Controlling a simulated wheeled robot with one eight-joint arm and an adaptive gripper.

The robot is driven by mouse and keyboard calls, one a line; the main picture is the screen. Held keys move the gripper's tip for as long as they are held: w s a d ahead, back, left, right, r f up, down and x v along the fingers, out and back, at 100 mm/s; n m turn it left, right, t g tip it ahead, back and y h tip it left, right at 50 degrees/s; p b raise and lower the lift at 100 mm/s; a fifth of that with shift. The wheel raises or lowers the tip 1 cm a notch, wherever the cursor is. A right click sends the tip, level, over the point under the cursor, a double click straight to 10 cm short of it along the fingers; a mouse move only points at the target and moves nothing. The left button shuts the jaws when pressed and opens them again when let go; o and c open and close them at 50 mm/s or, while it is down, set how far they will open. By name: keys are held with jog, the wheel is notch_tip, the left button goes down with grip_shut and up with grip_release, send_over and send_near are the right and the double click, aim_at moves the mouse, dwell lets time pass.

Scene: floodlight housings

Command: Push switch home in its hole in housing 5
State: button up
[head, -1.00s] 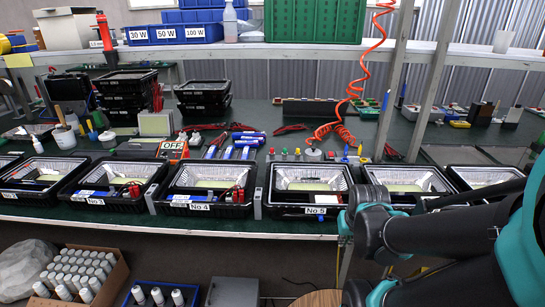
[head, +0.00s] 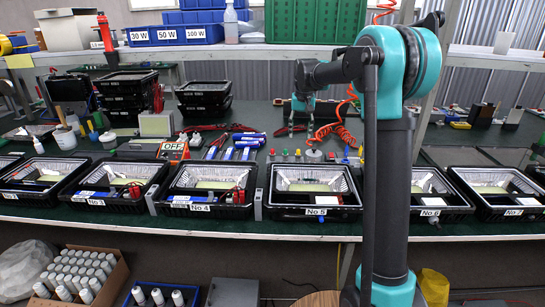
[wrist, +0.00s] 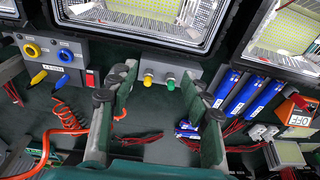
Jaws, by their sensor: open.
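Housing 5 (head: 268,203) is an open black tray with a silver reflector and a pale LED panel, labelled No.5, on the bench's front edge. It also shows at the top of the wrist view (wrist: 140,42). A small blue part (head: 321,219) sits on its front wall below the label; I cannot tell whether this is the switch. No switch or hole is clearly visible elsewhere on the housing. My gripper (head: 301,130) is behind housing 5, above the bench. In the wrist view, my gripper (wrist: 158,85) is open, with nothing held between its fingers.
Behind housing 5, a grey block carries a yellow button (wrist: 148,78) and a green button (wrist: 170,84). A red coiled hose (head: 340,133) hangs near my gripper. Housing 4 (head: 174,200) stands left; housing 6 (head: 455,207) stands right.

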jog(key=w+a+r, duration=0.2)
jog(key=w+a, duration=0.4)
jog(key=w, duration=0.2)
jog(key=g, duration=0.2)
send_over(273, 149)
jog(key=f, duration=0.8)
jog(key=a+f, duration=0.1)
jog(key=f, duration=0.3)
jog(key=shift+w, duration=0.25)
jog(key=shift+s+d+f, duration=0.1)
jog(key=shift+d+f, duration=0.1)
jog(key=shift+f, duration=1.25)
jog(key=shift+s+d+f, duration=0.1)
jog(key=shift+d+f, duration=0.1)
jog(key=shift+f, duration=1.2)
grip_shut()
